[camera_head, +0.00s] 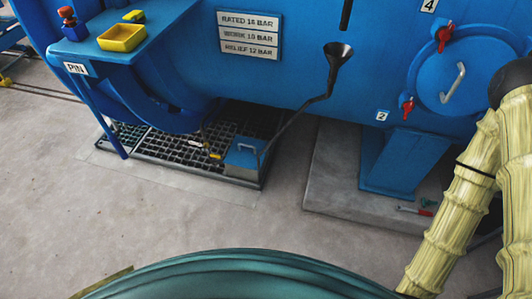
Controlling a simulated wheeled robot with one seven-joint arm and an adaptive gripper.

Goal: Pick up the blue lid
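My gripper is not in view. Pale yellow ribbed sleeves, apparently on my arm, show at the right edge, well apart from the square lid.
A grey plinth (330,170) carries a blue support leg (392,160). A red-handled tool (412,210) lies on it. A black funnel (338,55) tops the bent rod. A yellow tray (122,37) sits on a blue shelf. The concrete floor before the grating is clear.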

